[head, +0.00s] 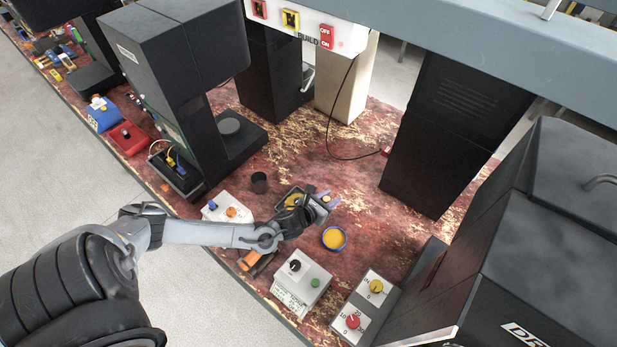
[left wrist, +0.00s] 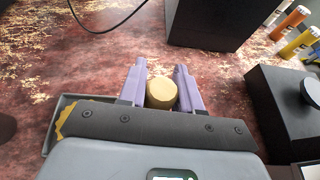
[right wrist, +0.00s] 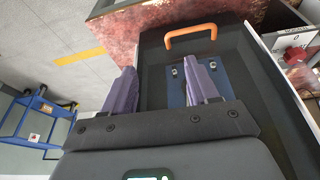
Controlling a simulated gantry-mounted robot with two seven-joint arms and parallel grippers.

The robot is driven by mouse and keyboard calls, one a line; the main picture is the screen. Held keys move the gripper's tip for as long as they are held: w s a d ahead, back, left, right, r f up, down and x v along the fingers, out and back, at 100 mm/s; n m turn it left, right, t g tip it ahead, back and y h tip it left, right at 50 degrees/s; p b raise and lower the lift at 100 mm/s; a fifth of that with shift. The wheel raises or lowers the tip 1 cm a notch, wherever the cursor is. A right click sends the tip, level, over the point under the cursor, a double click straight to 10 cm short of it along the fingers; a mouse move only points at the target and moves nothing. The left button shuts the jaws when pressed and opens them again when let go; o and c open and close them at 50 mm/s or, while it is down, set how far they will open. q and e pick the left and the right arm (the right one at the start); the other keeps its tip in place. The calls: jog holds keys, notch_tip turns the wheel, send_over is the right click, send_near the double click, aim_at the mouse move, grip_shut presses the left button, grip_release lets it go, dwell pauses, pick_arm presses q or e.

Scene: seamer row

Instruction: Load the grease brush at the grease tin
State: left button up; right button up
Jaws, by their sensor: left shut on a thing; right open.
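The grease tin (head: 334,239), a round blue-rimmed tin with yellow-orange contents, stands open on the red worn bench in the head view. My left gripper (head: 325,199) is above the bench, just behind and slightly left of the tin in that view. In the left wrist view its purple fingers (left wrist: 161,78) are shut on a tan, round-ended piece (left wrist: 161,93). I take this for the grease brush; the rest of it is hidden. My right gripper (right wrist: 160,88) is open and empty in the right wrist view, and I cannot make it out in the head view.
A shallow dark tray (head: 281,203) with yellow contents lies under the left gripper. A dark cup (head: 259,182) stands to its left. Control boxes (head: 301,283) line the front edge. A dark machine column (head: 446,135) stands behind. An orange handle (right wrist: 191,35) is beyond the right fingers.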

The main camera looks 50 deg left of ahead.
pick_arm(q)
jog(key=d+f+m+h+b, duration=0.1)
jog(key=d+f+b, duration=0.4)
jog(key=d, duration=0.1)
jog(key=shift+w+h, duration=0.3)
jog(key=shift+h, duration=0.1)
dwell(0.3)
jog(key=shift+f, duration=0.1)
dwell(0.8)
jog(key=shift+f+b, duration=0.4)
jog(key=shift+b, duration=0.1)
dwell(1.0)
jog(key=shift+f, duration=0.1)
dwell(0.7)
jog(key=shift+p, duration=0.3)
